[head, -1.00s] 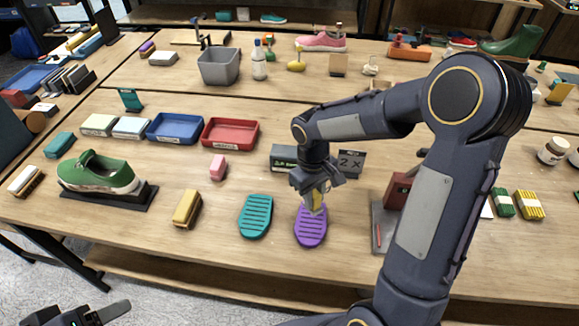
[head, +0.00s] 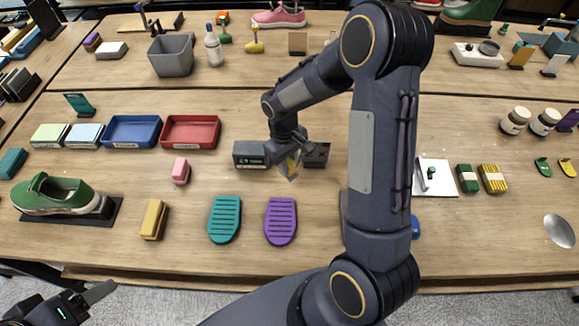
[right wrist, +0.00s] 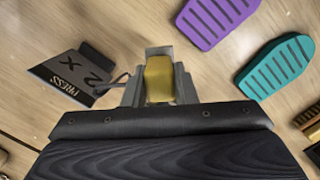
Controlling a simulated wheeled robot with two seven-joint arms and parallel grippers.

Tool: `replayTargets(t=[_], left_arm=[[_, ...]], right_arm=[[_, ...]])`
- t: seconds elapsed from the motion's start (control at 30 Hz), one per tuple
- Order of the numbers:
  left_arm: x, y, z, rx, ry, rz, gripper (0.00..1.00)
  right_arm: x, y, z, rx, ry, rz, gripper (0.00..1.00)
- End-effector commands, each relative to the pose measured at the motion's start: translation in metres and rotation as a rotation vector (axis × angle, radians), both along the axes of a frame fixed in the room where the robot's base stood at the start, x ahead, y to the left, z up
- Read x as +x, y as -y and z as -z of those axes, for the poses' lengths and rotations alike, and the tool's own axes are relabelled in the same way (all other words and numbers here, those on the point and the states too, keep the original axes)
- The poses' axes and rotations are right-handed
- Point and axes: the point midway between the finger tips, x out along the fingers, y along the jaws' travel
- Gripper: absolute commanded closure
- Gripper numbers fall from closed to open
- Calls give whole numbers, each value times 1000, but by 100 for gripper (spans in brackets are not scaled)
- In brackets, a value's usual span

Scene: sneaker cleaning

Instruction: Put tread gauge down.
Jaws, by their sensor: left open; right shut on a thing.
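My right gripper (head: 290,170) is shut on the tread gauge, a small yellow piece (right wrist: 158,82) with a grey end. The dark "PRESS 2 X" block (right wrist: 75,80) is to the left of the gauge in the right wrist view; in the head view this block (head: 316,154) is partly behind the gripper. I cannot tell whether the gauge touches the table. My left gripper (head: 97,293) is open and empty at the lower left, off the table's front edge.
A teal sole (head: 224,220) lies left of the purple one. A dark green-black box (head: 250,154), a pink block (head: 180,171), a red tray (head: 191,132) and a blue tray (head: 132,132) are nearby. My right arm covers the table right of the purple sole.

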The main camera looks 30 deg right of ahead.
Motion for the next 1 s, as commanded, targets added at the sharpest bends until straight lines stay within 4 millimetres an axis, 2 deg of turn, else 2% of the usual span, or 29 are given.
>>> replayTargets(t=[0.03, 0.1, 0.37, 0.6, 1.0], left_arm=[[0, 0, 8, 0, 0, 0, 35], [0, 0, 13, 0, 0, 0, 35], [0, 0, 18, 0, 0, 0, 35], [0, 0, 38, 0, 0, 0, 35], [0, 0, 41, 0, 0, 0, 35]], right_arm=[[6, 4, 14, 0, -1, 2, 93], [13, 9, 23, 0, 0, 1, 93], [24, 16, 36, -1, 1, 0, 93], [28, 18, 71, 0, -1, -1, 93], [28, 18, 75, -1, 1, -1, 93]])
